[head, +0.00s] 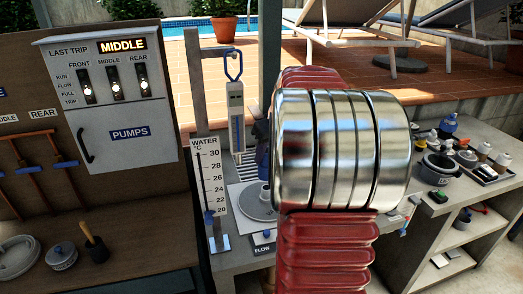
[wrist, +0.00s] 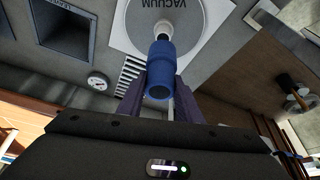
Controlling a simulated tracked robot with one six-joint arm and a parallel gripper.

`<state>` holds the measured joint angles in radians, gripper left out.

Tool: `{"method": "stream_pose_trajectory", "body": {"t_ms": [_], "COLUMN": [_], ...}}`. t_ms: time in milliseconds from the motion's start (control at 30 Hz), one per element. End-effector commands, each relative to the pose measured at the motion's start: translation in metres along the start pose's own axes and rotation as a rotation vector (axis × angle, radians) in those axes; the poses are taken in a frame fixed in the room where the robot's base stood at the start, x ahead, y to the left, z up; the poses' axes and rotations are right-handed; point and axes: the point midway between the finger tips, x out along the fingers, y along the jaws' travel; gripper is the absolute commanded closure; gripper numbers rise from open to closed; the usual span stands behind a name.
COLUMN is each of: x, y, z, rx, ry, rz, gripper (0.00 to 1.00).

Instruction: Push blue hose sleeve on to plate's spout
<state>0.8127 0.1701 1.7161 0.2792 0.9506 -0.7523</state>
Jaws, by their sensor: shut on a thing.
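The blue hose sleeve (wrist: 160,72) sits between the fingers of my gripper (wrist: 161,84) in the wrist view, and the gripper is shut on it. The round grey plate (wrist: 192,20) is marked VACUUM, with a pale spout (wrist: 166,28) rising from it. The sleeve's far end is in line with the spout and close to it; a dark band shows between them, and I cannot tell whether they touch. In the head view the sleeve (head: 262,158) stands over the plate (head: 252,207), partly hidden by my arm.
A water thermometer board (head: 211,185) stands left of the plate, with a hanging blue-handled gauge (head: 236,115) behind. The pumps box (head: 112,100) is at left. Several bottles and pots crowd the right counter (head: 420,215). A round dial (wrist: 97,82) lies left in the wrist view.

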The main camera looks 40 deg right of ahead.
Motion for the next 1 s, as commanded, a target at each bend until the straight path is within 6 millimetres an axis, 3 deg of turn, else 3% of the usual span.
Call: {"method": "stream_pose_trajectory", "body": {"t_ms": [467, 1000], "x": [0.003, 0.032], "y": [0.002, 0.001], "z": [0.002, 0.014], "rx": [0.003, 0.003], "ry": [0.0, 0.0], "rz": [0.002, 0.001], "gripper": [0.9, 0.9]}}
